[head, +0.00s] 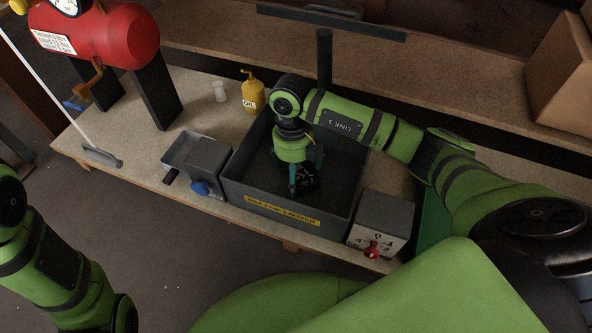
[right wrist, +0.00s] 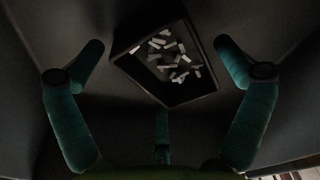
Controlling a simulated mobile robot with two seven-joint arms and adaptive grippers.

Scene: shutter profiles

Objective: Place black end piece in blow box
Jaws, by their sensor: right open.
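A large grey open box (head: 240,190) with a yellow label on its front wall stands in the middle of the bench; I take it as the blow box. My right gripper (head: 303,182) reaches down inside it.
Inside the box, a dark rectangular recess or tray (right wrist: 188,92) holds several small white pieces. A grey block with a blue knob (head: 207,160), a yellow oil bottle (head: 252,92) and a red tank (head: 110,35) stand left. A grey box with a red knob (head: 385,217) stands right.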

